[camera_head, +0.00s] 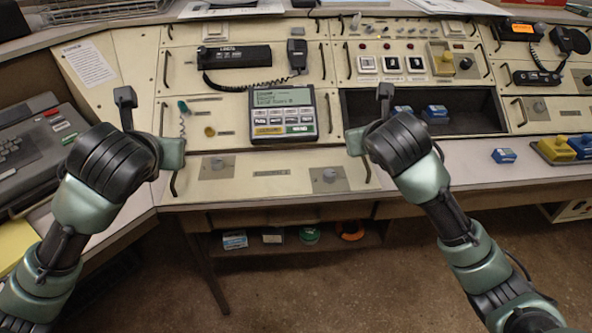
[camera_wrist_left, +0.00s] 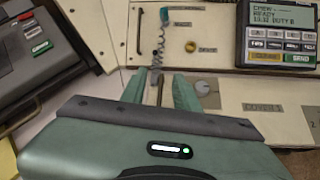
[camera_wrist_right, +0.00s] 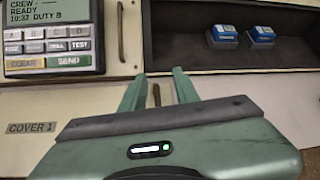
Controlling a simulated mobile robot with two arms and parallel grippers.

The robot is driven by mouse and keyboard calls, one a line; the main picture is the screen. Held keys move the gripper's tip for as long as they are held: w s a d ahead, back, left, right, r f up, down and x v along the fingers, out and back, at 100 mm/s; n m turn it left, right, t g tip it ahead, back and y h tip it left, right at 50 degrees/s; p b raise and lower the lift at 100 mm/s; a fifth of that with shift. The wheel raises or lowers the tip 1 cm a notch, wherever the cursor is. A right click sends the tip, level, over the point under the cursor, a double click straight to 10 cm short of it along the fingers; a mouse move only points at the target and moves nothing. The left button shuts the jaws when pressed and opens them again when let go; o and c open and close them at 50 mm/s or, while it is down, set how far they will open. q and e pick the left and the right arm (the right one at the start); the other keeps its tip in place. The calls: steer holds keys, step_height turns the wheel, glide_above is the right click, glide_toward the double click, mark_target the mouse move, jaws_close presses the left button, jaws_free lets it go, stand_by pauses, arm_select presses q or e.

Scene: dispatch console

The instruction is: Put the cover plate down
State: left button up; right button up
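The cover plate (camera_head: 270,187), a cream panel labelled COVER 1, lies flat along the front of the console below the keypad display. It has a knob near each end and a dark handle at each side. It also shows in the left wrist view (camera_wrist_left: 285,92) and in the right wrist view (camera_wrist_right: 70,105). My left gripper (camera_head: 172,160) is at its left end; in the left wrist view its fingers stand apart on either side of a handle. My right gripper (camera_head: 358,143) is at its right end, fingers apart around a handle. Finger contact is not visible.
A dark open bay (camera_head: 470,125) with two blue blocks (camera_head: 436,112) lies behind my right gripper. A loose blue block (camera_head: 503,156) and a yellow holder (camera_head: 556,150) are on the desk at right. A keypad display (camera_head: 283,112) stands between the arms. A grey device (camera_head: 35,150) is at left.

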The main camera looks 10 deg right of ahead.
steer(key=shift+s, duration=0.15)
arm_select(q)
steer(key=v, duration=0.5)
steer(key=shift+s+r, duration=0.1)
steer(key=shift+s, duration=0.1)
arm_select(e)
steer(key=v, duration=1.1)
steer(key=shift+s+r, duration=0.15)
steer(key=shift+s, duration=0.2)
